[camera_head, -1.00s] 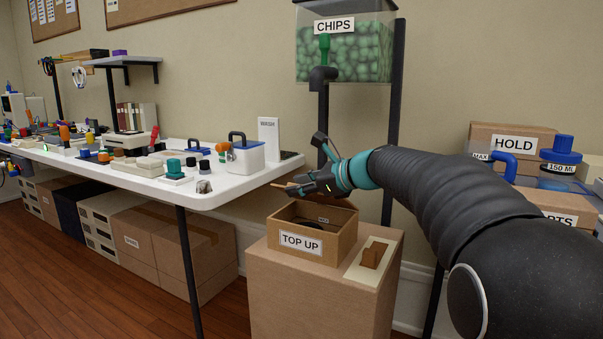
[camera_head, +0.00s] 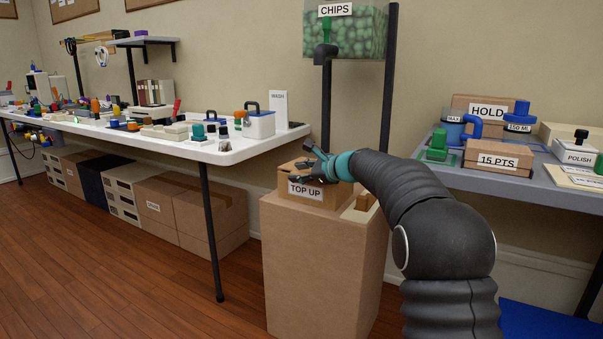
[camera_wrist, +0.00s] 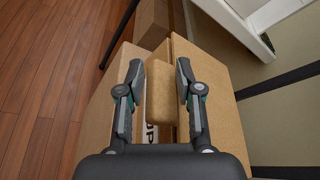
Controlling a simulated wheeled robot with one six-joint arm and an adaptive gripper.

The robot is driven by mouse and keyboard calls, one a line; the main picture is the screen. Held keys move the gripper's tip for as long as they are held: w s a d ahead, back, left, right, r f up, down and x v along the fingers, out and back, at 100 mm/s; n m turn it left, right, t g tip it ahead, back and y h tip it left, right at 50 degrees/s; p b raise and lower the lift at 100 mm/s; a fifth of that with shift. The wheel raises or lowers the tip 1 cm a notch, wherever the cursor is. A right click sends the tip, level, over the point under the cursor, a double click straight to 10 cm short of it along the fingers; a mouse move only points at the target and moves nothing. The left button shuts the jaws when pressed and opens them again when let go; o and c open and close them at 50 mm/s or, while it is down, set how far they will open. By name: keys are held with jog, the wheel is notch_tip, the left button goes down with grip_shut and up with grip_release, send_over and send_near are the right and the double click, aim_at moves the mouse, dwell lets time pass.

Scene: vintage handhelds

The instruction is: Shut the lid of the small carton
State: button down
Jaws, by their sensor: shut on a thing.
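The small carton (camera_head: 333,197) with the TOP UP label stands on a tall cardboard-coloured pedestal in the head view. Its top is covered by a tan panel (camera_head: 290,167) that looks like the lid, lying down or nearly so; any remaining gap is hidden. My gripper (camera_head: 306,174) is at the carton's front upper edge. In the wrist view, my gripper (camera_wrist: 160,88) has a tan flap-like piece (camera_wrist: 160,95) between its fingers, apparently the lid's front tab. Part of the label shows below it. The carton's inside is out of sight.
A brown block (camera_head: 365,202) sits right of the carton on the pedestal (camera_head: 312,260). The white bench (camera_head: 235,151) is to the left. A chips bin (camera_head: 346,35) hangs above on dark posts. A grey table (camera_head: 470,180) with boxes is to the right.

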jog(key=shift+w+d, duration=0.25)
jog(key=shift+d, duration=0.05)
jog(key=c, duration=1.2)
grip_release()
jog(key=shift+o, duration=0.8)
jog(key=shift+w+f, duration=0.15)
jog(key=shift+f, duration=0.05)
jog(key=shift+a+r, duration=0.1)
jog(key=shift+r, duration=0.45)
notch_tip(320, 180, up, 9)
